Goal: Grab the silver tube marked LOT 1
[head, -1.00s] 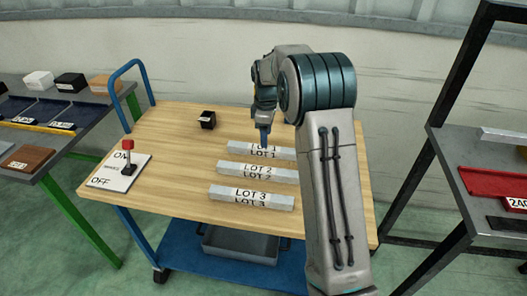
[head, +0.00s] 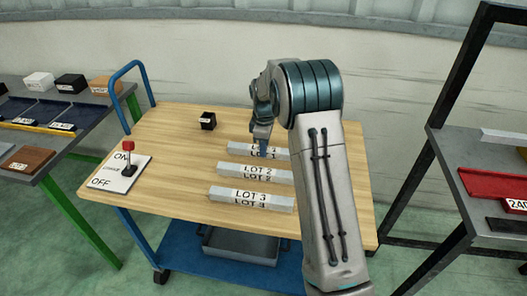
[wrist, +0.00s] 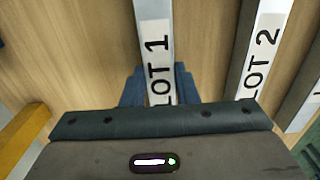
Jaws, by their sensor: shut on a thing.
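The silver tube marked LOT 1 (head: 238,149) lies on the wooden top of the blue cart (head: 180,135), at the back of a row of tubes. In the wrist view the LOT 1 tube (wrist: 152,40) runs between the blue fingers of my gripper (wrist: 158,86). My gripper (head: 263,150) is shut on this tube near its label. In the head view my gripper hides part of the label. I cannot tell whether the tube is raised off the wood.
The LOT 2 tube (head: 240,173) and LOT 3 tube (head: 235,198) lie in front, parallel. A black block (head: 208,121) and a lever on an ON/OFF plate (head: 118,174) are to the left. A shelf rack (head: 490,170) stands at the right. The cart top's left middle is clear.

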